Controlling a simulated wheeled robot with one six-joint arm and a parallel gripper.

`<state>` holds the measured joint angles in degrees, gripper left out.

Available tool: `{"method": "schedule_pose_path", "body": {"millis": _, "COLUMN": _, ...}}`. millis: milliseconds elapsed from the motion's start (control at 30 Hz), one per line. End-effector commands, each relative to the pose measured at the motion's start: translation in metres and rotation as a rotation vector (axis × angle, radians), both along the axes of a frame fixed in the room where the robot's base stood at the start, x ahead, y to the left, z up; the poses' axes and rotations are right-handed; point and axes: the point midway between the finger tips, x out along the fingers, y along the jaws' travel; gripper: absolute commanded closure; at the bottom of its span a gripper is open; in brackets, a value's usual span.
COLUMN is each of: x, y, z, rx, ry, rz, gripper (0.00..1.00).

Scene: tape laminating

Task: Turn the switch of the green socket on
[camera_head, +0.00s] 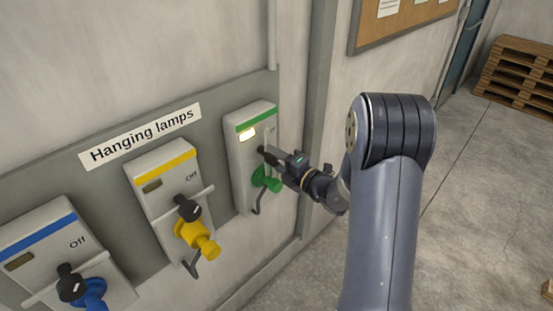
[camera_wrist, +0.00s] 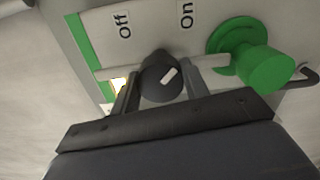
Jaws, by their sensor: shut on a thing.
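The green socket (camera_head: 243,165) is a grey wall box with a green stripe. Its green plug cap (camera_head: 267,179) sticks out below the switch and shows right of it in the wrist view (camera_wrist: 262,66). The switch is a black knob (camera_wrist: 160,78) with a small white mark and a pale bar. My gripper (camera_head: 268,156) is shut on this knob, one finger on each side in the wrist view (camera_wrist: 157,85). The bar runs upright, unlike the crosswise bars on the other boxes. The socket's window (camera_head: 247,135) glows bright. "Off" and "On" labels show in the wrist view.
A yellow socket (camera_head: 153,174) and a blue socket (camera_head: 42,240) stand left on the same panel, with dark windows and "Off" showing. A "Hanging lamps" sign (camera_head: 140,136) is above. The floor right of my arm is mostly clear.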

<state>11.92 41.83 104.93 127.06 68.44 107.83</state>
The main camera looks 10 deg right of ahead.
Motion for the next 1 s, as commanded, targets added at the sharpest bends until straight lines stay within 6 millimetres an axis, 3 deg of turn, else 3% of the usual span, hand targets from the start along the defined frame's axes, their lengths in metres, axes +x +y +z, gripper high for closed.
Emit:
{"method": "schedule_pose_path", "body": {"millis": 67, "x": 0.000, "y": 0.000, "z": 0.000, "rx": 0.004, "ry": 0.001, "rz": -0.002, "gripper": 0.98}}
{"method": "schedule_pose_path", "body": {"millis": 100, "x": 0.000, "y": 0.000, "z": 0.000, "rx": 0.004, "ry": 0.001, "rz": -0.001, "gripper": 0.54}}
{"method": "schedule_pose_path", "body": {"millis": 333, "x": 0.000, "y": 0.000, "z": 0.000, "rx": 0.002, "ry": 0.001, "rz": -0.001, "gripper": 0.35}}
{"method": "schedule_pose_path", "body": {"millis": 667, "x": -0.005, "y": -0.004, "z": -0.001, "rx": 0.001, "ry": 0.000, "rz": -0.002, "gripper": 0.35}}
{"method": "schedule_pose_path", "body": {"millis": 1000, "x": -0.055, "y": -0.043, "z": -0.002, "rx": 0.000, "ry": -0.001, "rz": -0.006, "gripper": 0.35}}
